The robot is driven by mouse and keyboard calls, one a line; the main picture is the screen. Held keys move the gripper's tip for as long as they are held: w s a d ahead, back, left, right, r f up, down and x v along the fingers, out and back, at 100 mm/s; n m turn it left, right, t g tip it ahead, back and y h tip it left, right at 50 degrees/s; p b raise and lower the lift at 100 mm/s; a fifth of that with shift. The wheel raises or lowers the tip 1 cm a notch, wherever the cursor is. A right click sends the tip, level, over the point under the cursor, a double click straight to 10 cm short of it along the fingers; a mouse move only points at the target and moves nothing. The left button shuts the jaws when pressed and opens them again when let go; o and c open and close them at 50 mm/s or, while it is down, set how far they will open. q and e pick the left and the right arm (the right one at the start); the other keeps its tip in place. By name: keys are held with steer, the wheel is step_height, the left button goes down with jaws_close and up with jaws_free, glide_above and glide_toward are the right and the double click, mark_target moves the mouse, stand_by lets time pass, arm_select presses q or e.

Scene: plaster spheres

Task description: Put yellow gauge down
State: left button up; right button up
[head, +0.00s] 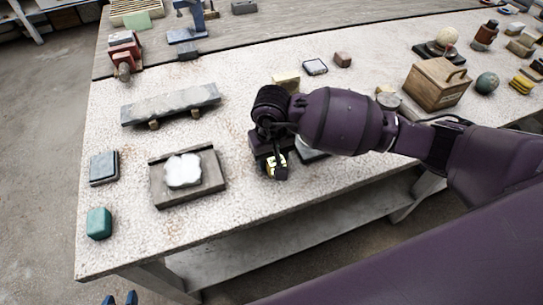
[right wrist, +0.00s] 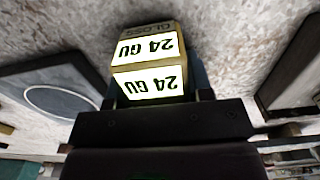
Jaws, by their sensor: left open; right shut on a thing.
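The yellow gauge (right wrist: 148,68) is a small block with bright white labels reading "24 GU" and "GLOSS" on its side. In the head view only a small part of the gauge (head: 271,167) shows beneath my right gripper (head: 277,168). My right gripper is shut on the gauge, low over the pale speckled table (head: 255,212) near its front edge. I cannot tell whether the gauge touches the table. My left gripper (head: 120,299) shows only its blue fingertips at the bottom edge, apart and empty, off the table's front.
A wooden tray (head: 215,187) with a white plaster piece (head: 182,171) stands left of my right gripper. A dark plate with a circle (right wrist: 50,98) lies beside the gauge. A stone slab (head: 170,103) lies behind the tray; a wooden box (head: 436,84) stands far right. Bare table lies in front.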

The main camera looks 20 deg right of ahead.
steer(key=shift+f, duration=0.2)
steer(key=o, duration=0.8)
steer(key=shift+o, duration=0.2)
steer(key=shift+r, duration=0.1)
step_height(320, 180, up, 12)
steer(key=shift+r, duration=0.1)
